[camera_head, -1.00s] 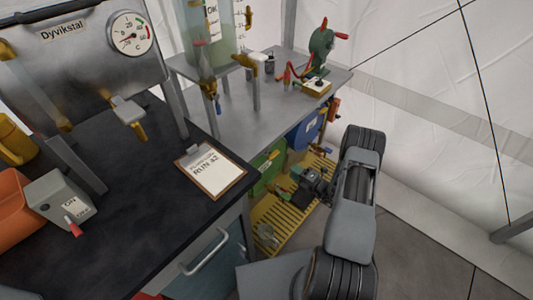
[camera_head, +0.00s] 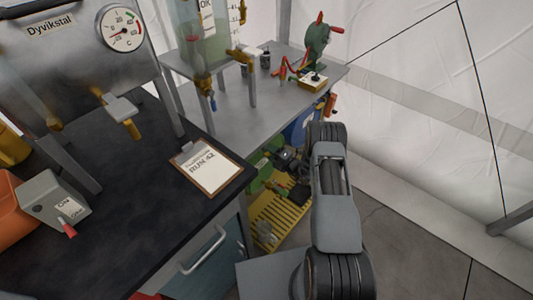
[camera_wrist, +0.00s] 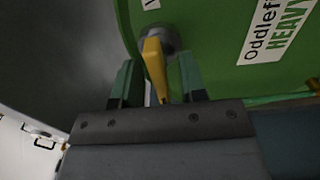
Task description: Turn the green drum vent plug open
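The green drum (camera_wrist: 208,60) fills the upper part of the wrist view, with part of a label reading "HEAVY" on it. Its vent plug has a round grey boss and a yellow lever (camera_wrist: 154,62) that points down. My gripper (camera_wrist: 158,85) is open, with one green-tipped finger on each side of the lever. I cannot tell whether either finger touches it. In the head view the green drum (camera_head: 256,181) is partly hidden under the bench, and my gripper (camera_head: 278,188) is small beside it.
The drum stands by a yellow slatted grate (camera_head: 282,222) under the grey bench (camera_head: 225,112). A blue drum (camera_head: 300,130) is behind my arm. The dark worktop (camera_head: 110,205) with a clipboard (camera_head: 206,167) is to the left. Open floor (camera_head: 410,240) lies to the right.

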